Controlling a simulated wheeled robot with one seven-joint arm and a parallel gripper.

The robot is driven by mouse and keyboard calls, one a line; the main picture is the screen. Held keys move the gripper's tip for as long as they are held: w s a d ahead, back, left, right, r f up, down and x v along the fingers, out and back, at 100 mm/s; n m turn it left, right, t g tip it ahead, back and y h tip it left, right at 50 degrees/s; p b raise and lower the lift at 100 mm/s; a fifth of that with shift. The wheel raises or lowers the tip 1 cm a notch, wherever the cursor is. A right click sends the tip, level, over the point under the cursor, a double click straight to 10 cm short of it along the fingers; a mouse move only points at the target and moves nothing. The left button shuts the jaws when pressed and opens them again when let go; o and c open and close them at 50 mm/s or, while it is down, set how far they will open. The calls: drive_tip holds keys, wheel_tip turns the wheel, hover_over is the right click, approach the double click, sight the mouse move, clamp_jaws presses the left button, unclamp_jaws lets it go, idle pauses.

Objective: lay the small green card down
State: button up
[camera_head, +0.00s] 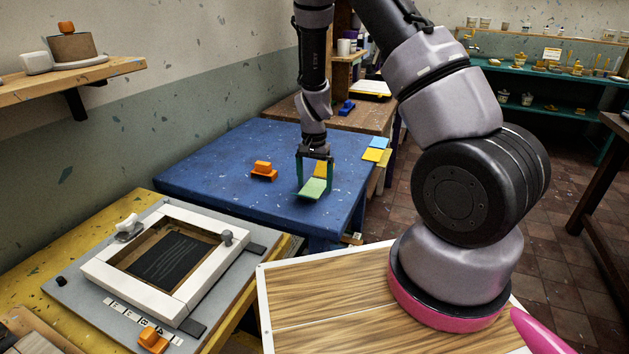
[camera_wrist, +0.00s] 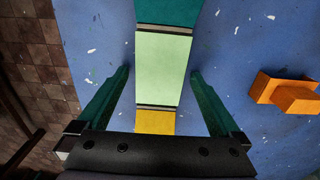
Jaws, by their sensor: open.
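The small light green card (camera_head: 313,187) is on the blue table under my gripper (camera_head: 315,180). It also shows in the wrist view (camera_wrist: 162,68), between a teal piece (camera_wrist: 167,12) above and a yellow piece (camera_wrist: 154,122) below, with thin grey-brown bands at its ends. My gripper's teal fingers (camera_wrist: 160,74) are open, one on each side of the card, with blue table showing in the gaps. Nothing is visibly held. I cannot tell whether the card lies fully flat.
An orange block (camera_head: 263,171) stands on the blue table (camera_head: 225,165), left of my gripper. Blue (camera_head: 378,142) and yellow (camera_head: 371,155) cards lie near the right edge. A white-framed screen (camera_head: 172,262) sits on a yellow bench in front. The table's left part is clear.

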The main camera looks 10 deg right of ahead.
drive_tip(key=shift+r, duration=3.5)
drive_tip(key=s+d+r+n+t+y, duration=0.15)
drive_tip(key=s+r, duration=0.25)
drive_tip(key=r, duration=0.8)
drive_tip(key=s+d+r+t+y, duration=0.1)
drive_tip(key=s+r+t, duration=0.15)
drive_tip(key=r, duration=0.85)
drive_tip(key=s+d+r+t, duration=0.1)
drive_tip(key=s+r, duration=0.4)
drive_tip(key=s, duration=0.3)
drive_tip(key=s+d+r+n+t, duration=0.1)
drive_tip(key=s+d+r+t, duration=0.1)
drive_tip(key=s+r, duration=0.4)
drive_tip(key=shift+s+d, duration=0.15)
drive_tip(key=shift+s, duration=0.8)
